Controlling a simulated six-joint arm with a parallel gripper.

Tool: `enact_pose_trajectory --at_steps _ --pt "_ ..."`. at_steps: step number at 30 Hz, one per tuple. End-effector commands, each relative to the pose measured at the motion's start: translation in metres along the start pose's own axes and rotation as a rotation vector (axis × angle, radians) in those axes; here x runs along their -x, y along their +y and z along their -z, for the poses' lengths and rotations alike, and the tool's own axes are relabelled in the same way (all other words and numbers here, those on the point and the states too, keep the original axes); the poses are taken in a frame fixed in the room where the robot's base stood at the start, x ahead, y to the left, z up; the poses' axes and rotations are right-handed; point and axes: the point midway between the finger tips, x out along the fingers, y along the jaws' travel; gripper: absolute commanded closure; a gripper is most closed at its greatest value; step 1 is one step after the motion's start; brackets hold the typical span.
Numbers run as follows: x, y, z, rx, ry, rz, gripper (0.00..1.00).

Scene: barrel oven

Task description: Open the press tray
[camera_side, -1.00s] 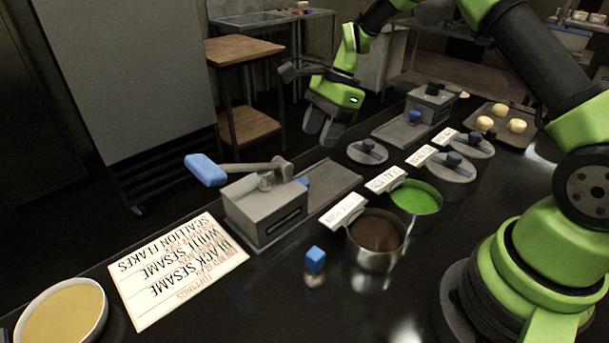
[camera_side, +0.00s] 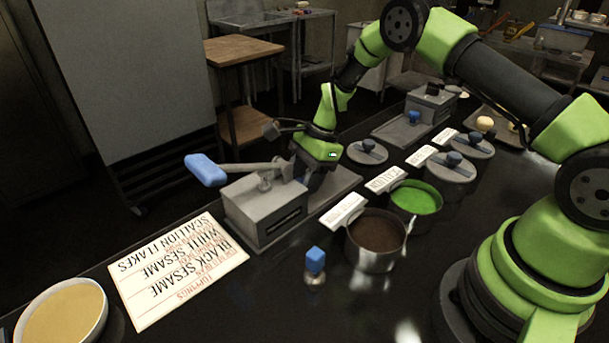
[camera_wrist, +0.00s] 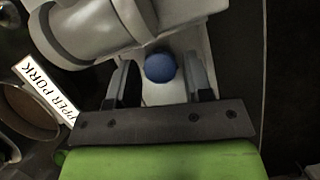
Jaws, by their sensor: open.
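The press (camera_side: 262,208) is a grey box with a blue-handled lever (camera_side: 206,170) on top, left of centre in the side view. Its flat grey tray (camera_side: 342,183) extends from the box's right side. A round blue tray knob (camera_wrist: 160,67) shows in the wrist view, between the two fingers. My gripper (camera_wrist: 160,88) is open, pointing down at the tray, with a finger on each side of the knob and visible gaps. In the side view my gripper (camera_side: 308,178) stands close against the press box and hides the knob.
Pots of dark filling (camera_side: 376,232) and green filling (camera_side: 416,198) stand right of the press. A blue-topped shaker (camera_side: 315,262) stands in front. A second press (camera_side: 430,105) is farther back. A toppings sign (camera_side: 175,265) lies at left.

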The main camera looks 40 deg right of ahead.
Motion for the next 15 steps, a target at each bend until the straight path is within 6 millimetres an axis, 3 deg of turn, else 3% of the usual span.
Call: enact_pose_trajectory --at_steps 2,8,12,15 --pt "0.000 0.000 0.000 0.000 0.000 0.000 0.56" --pt "0.001 0.000 0.000 0.000 0.000 0.000 1.00" --pt "0.002 -0.001 0.004 -0.002 0.000 0.001 1.00" --pt "0.008 -0.005 0.019 -0.005 0.000 0.003 1.00"
